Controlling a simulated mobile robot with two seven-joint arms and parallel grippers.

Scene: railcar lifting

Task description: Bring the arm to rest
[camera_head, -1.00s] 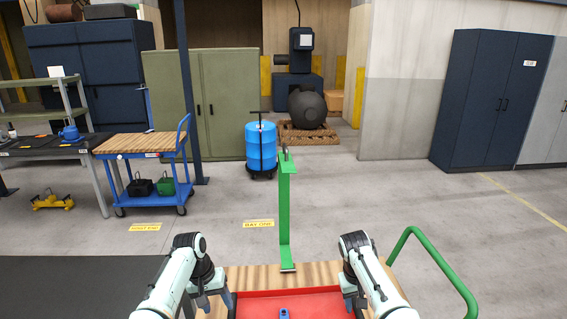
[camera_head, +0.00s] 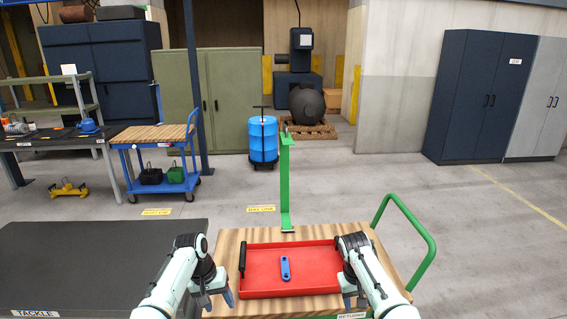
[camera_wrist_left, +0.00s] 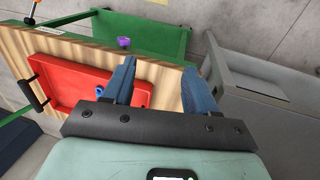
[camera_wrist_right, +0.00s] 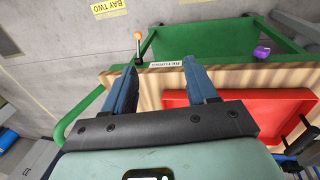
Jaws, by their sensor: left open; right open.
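My left gripper (camera_head: 222,296) is at the left edge of the wooden cart top, left of the red tray (camera_head: 262,286). In the left wrist view its two blue fingers (camera_wrist_left: 166,82) are apart with nothing between them. My right gripper (camera_head: 355,294) is at the tray's right side, its tips partly hidden by the arm. In the right wrist view its fingers (camera_wrist_right: 163,88) are apart and empty, over the edge of the cart. A blue wrench-like part (camera_head: 285,268) lies in the tray, clear of both grippers.
The cart has a green post (camera_head: 286,185) behind the tray and a green handle (camera_head: 425,235) at right. A dark tabletop (camera_head: 90,262) labelled TACKLE lies at left. A blue trolley (camera_head: 160,160), blue drum (camera_head: 263,139) and cabinets stand farther back, with open floor between.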

